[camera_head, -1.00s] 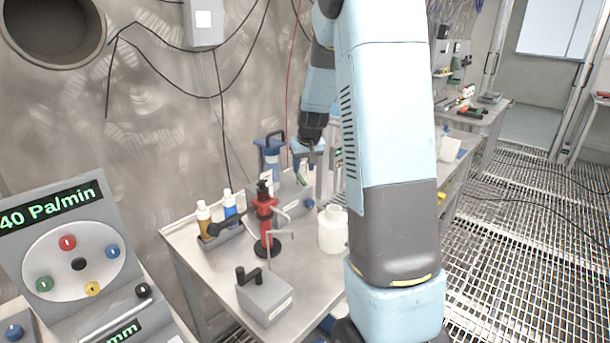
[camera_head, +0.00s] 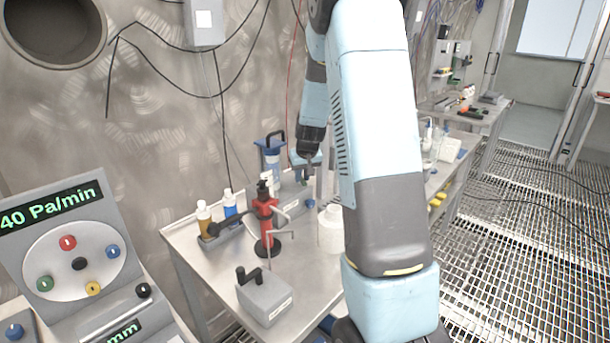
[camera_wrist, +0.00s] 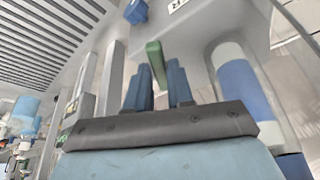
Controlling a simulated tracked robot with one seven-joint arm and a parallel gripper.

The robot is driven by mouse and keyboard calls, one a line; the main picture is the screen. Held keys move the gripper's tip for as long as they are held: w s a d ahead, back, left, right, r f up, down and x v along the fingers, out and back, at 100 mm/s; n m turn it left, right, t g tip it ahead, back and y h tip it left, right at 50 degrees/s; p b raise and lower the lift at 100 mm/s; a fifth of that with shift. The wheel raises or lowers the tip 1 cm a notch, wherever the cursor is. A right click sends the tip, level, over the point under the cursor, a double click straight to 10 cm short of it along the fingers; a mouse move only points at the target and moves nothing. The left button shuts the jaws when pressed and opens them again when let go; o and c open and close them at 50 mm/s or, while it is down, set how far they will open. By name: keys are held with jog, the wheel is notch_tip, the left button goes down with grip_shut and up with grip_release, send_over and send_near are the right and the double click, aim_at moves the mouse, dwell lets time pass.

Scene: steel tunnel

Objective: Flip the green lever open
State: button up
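The green lever (camera_wrist: 156,60) shows in the wrist view as a short bar in front of a grey box (camera_wrist: 222,20). My gripper (camera_wrist: 160,72) has its two blue fingers apart, one on each side of the lever's lower end. A gap shows between the fingers; whether either finger touches the lever I cannot tell. In the head view my gripper (camera_head: 304,172) is low over the back of the steel table, and the lever cannot be made out there.
A red hand tool on a stand (camera_head: 264,218), a white bottle (camera_head: 330,230), two small bottles (camera_head: 205,215) and a grey box with a black handle (camera_head: 264,298) crowd the steel table (camera_head: 215,275).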

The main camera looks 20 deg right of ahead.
grip_shut()
jog(key=shift+d, duration=0.2)
jog(key=shift+a, duration=0.1)
